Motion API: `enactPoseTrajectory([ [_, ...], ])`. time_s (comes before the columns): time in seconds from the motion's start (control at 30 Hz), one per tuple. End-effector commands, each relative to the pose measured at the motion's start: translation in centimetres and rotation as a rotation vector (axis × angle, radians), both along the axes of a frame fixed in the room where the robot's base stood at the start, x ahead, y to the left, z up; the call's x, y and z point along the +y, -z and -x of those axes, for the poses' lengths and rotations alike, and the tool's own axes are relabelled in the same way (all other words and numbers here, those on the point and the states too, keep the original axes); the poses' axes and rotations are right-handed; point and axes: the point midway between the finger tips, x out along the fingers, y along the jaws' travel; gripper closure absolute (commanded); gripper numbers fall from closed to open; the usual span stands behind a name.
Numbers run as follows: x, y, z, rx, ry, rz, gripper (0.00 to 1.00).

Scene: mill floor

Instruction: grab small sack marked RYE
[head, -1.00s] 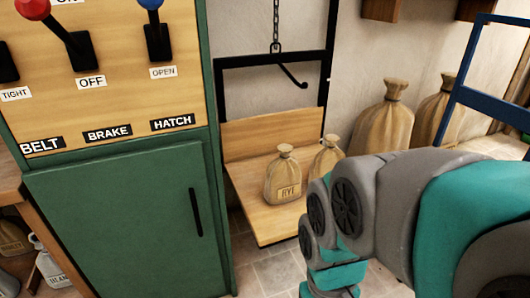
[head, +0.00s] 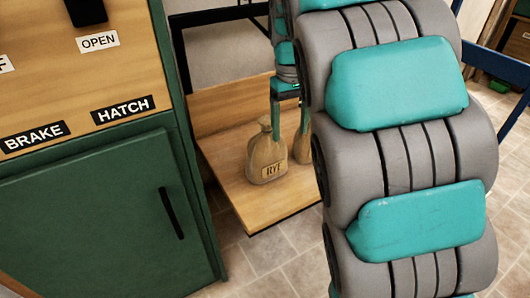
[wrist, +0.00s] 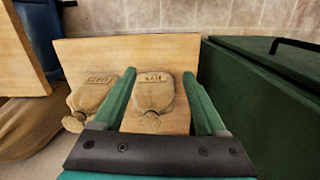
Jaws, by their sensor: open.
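The small sack marked RYE (head: 267,158) is tan, tied at the neck, and stands upright on a wooden platform (head: 240,195). In the wrist view the sack (wrist: 153,95) lies between my fingers, its label at the far end. My gripper (wrist: 158,75) is open, one green finger on each side of this sack; I cannot tell whether either touches it. In the head view my gripper (head: 289,128) points down beside the sack's neck.
A green cabinet (head: 100,215) with a black handle stands left of the platform, close on the right in the wrist view. A wooden backboard (head: 225,108) and black frame rise behind the sacks. Tiled floor (head: 275,255) is open in front.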

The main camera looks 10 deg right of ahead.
Motion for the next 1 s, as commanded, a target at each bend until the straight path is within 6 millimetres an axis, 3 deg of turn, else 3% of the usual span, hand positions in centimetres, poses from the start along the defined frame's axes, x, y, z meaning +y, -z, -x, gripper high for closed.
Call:
enactPoseTrajectory([
  [0.03, -0.1, 0.1, -2.3, -0.007, -0.028, 0.002, 0.26],
  [0.2, 0.5, 0.3, -8.1, -0.021, -0.147, -0.004, 0.26],
  [0.4, 1.6, 0.9, -12.8, -0.035, -0.272, -0.016, 0.26],
  [0.6, 2.1, 1.3, -14.5, -0.038, -0.335, -0.024, 0.26],
  [1.0, 2.2, 4.0, -14.7, -0.038, -0.342, -0.026, 0.26],
])
